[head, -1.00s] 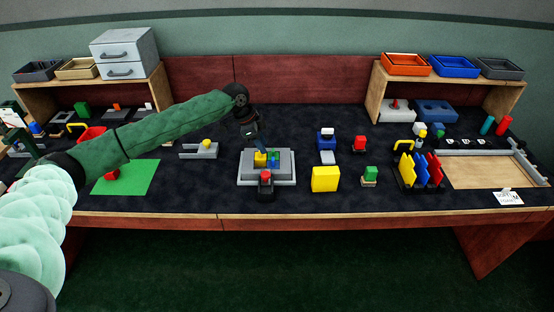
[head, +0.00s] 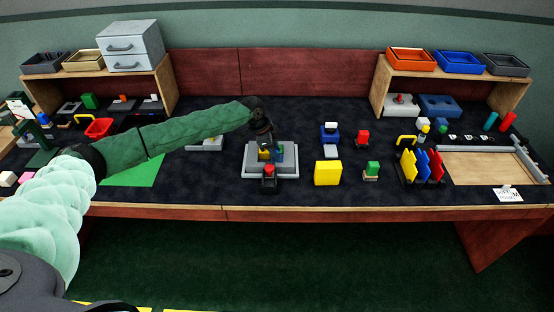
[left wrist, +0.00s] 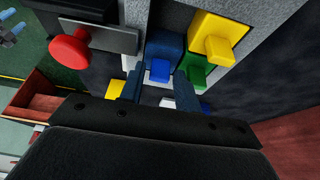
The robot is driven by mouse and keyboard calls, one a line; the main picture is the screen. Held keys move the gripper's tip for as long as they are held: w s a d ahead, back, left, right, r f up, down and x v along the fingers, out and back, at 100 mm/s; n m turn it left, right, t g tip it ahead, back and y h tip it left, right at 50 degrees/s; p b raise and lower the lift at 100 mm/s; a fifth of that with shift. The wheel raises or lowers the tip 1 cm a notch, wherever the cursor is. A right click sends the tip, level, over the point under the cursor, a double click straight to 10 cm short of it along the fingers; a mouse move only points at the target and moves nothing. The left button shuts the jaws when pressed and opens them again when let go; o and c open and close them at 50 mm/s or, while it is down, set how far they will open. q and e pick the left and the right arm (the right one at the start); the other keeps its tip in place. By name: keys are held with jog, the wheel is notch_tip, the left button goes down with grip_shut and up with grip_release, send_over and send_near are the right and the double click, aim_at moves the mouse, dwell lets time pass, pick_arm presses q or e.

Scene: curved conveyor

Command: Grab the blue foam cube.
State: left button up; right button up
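The blue foam cube (left wrist: 160,70) sits among coloured blocks on a grey fixture (head: 252,172); in the head view a bit of blue (head: 281,149) shows beside my gripper. Around it in the wrist view are a green block (left wrist: 194,70) and a yellow block with a raised knob (left wrist: 218,40). My left gripper (head: 266,145) points down over the fixture. In the wrist view its fingers (left wrist: 158,82) are apart, one on each side of the blue cube; I cannot tell whether they touch it. My right gripper is not in view.
A red button (head: 269,171) is at the fixture's front; it shows close by in the wrist view (left wrist: 70,48). Clear dark table lies in front.

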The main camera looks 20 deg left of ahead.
pick_arm(q)
jog(key=shift+f, duration=0.15)
grip_shut()
dwell(0.4)
